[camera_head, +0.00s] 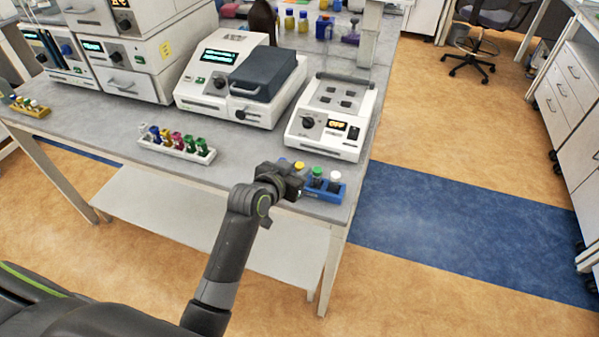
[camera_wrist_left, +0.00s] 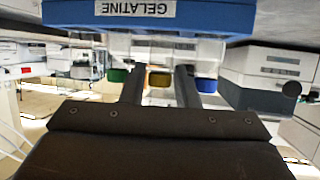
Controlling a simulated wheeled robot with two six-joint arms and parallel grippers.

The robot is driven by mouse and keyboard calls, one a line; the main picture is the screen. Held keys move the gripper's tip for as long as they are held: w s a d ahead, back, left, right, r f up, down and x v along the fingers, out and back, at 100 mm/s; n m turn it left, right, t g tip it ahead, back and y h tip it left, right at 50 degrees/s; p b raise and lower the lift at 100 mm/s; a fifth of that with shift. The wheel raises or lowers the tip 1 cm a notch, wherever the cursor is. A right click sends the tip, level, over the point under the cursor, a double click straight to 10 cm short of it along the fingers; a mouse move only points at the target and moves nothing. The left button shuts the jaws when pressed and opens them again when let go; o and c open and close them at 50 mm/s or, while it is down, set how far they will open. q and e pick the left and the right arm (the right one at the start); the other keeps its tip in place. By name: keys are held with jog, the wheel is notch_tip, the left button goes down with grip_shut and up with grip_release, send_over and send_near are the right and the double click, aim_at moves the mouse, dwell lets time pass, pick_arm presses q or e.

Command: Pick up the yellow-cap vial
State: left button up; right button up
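The yellow-cap vial (camera_head: 299,166) stands in the blue rack (camera_head: 328,192) near the front right corner of the bench, partly hidden behind my left gripper (camera_head: 290,180). In the left wrist view, which is upside down, the yellow cap (camera_wrist_left: 160,78) sits between the two fingers of my left gripper (camera_wrist_left: 160,82). The fingers are open, one on each side of the vial, and I cannot tell whether they touch it. The blue rack with its GELATINE label (camera_wrist_left: 135,9) shows at the top there. My right gripper is not in view.
A white heater device (camera_head: 325,140) stands just behind. A white rack of colored vials (camera_head: 178,150) lies to the left, with bare bench between.

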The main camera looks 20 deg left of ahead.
pick_arm(q)
jog(key=shift+w+d+f, duration=0.15)
jog(key=shift+w+f, duration=0.15)
jog(key=shift+w, duration=0.35)
grip_shut()
